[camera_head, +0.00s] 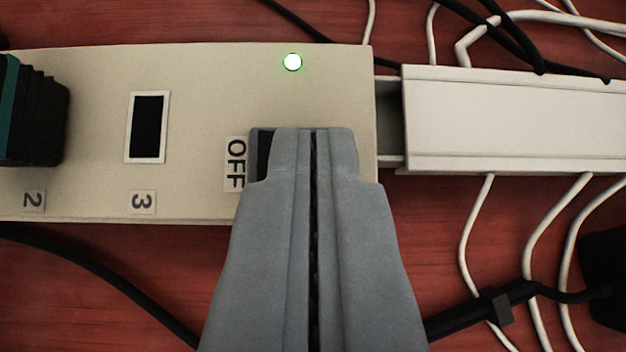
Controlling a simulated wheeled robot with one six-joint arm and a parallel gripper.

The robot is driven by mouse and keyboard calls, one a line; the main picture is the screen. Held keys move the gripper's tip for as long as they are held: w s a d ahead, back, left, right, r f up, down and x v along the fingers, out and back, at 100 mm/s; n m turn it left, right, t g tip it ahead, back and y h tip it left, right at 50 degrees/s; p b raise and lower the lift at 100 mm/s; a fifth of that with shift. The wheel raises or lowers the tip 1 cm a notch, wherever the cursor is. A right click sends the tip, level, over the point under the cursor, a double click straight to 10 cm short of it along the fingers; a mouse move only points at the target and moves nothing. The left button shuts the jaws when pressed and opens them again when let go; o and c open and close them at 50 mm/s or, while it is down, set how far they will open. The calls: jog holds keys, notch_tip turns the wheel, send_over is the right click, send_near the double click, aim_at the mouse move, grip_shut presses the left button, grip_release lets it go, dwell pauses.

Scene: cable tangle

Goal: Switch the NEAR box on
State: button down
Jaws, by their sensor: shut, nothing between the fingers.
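A beige box (216,75) lies across the upper left of the view. Its round lamp (292,62) glows green near the right end. An OFF label (236,164) sits beside a dark switch (262,150), which is mostly hidden behind my gripper. My gripper (314,132) is shut and empty, with its fingertips over the switch. I cannot tell whether they touch it or which way the switch is tipped. Label 3 (142,202) lies under an empty black socket (147,127). Label 2 (33,199) lies under a dark plug (36,112) at the left.
A white cable duct (515,115) runs right from near the box's end. White cables (473,230) and black cables (105,275) cross the red wooden surface (85,312). A dark block (604,275) stands at the right edge.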

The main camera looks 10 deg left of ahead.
jog(key=shift+s+a+f, duration=0.1)
jog(key=shift+s+f, duration=0.1)
jog(key=shift+f, duration=0.25)
jog(key=shift+s+a, duration=0.1)
jog(key=shift+s+a+f, duration=0.1)
jog(key=shift+s+a, duration=0.2)
jog(key=shift+a, duration=0.15)
notch_tip(320, 180, up, 4)
jog(key=shift+w+a+r, duration=0.1)
jog(key=shift+w+r, duration=0.05)
jog(key=shift+r, duration=0.05)
jog(key=v, duration=1)
jog(key=shift+r, duration=0.35)
